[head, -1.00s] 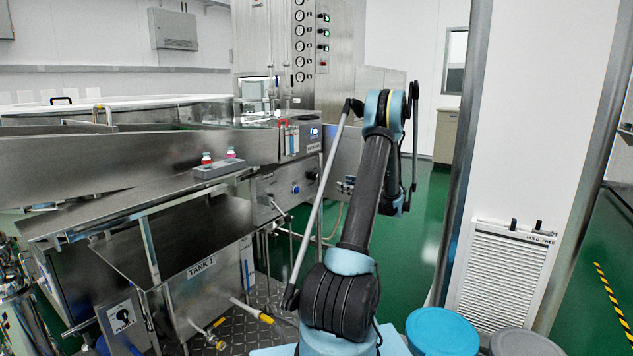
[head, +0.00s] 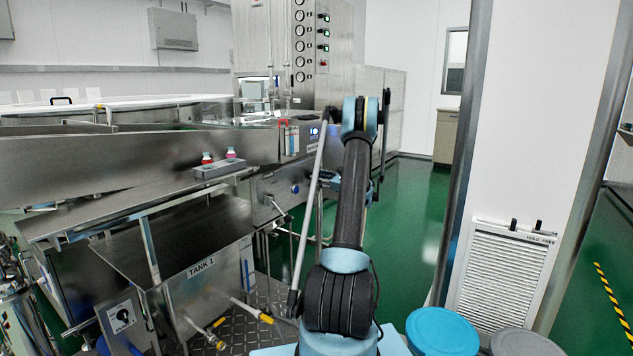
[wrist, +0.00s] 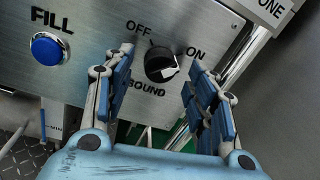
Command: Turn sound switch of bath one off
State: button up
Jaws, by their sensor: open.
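In the wrist view the sound switch (wrist: 160,65) is a round black knob on a brushed metal panel (wrist: 100,20). OFF is printed at its upper left and ON at its right. A white mark shows on its lower right side. Part of the word SOUND below it is hidden by a finger. My gripper (wrist: 159,68) is open, with one blue-padded finger on each side of the knob. I see no clear contact.
A blue FILL button (wrist: 46,49) sits left of the switch; it also shows in the head view (head: 313,132). A sign reading ONE (wrist: 268,10) is at the upper right. Tank 1 (head: 201,268) stands left of my arm, and green floor (head: 415,215) is open to the right.

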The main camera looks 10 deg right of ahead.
jog(key=shift+x, duration=0.85)
jog(key=c, duration=1)
jog(key=shift+n, duration=0.4)
jog(key=n, duration=0.3)
jog(key=shift+f+n, duration=0.1)
jog(key=shift+n, duration=0.3)
jog(key=n, duration=0.4)
jog(key=shift+s+n+y, duration=0.15)
jog(key=shift+n+y, duration=0.15)
jog(key=shift+n, duration=0.1)
jog(key=shift+c, duration=0.2)
jog(key=n, duration=0.4)
jog(key=shift+f+n, duration=0.1)
jog(key=shift+n, duration=0.3)
jog(key=n, duration=0.4)
jog(key=shift+d+y, duration=0.1)
jog(key=shift+y, duration=0.3)
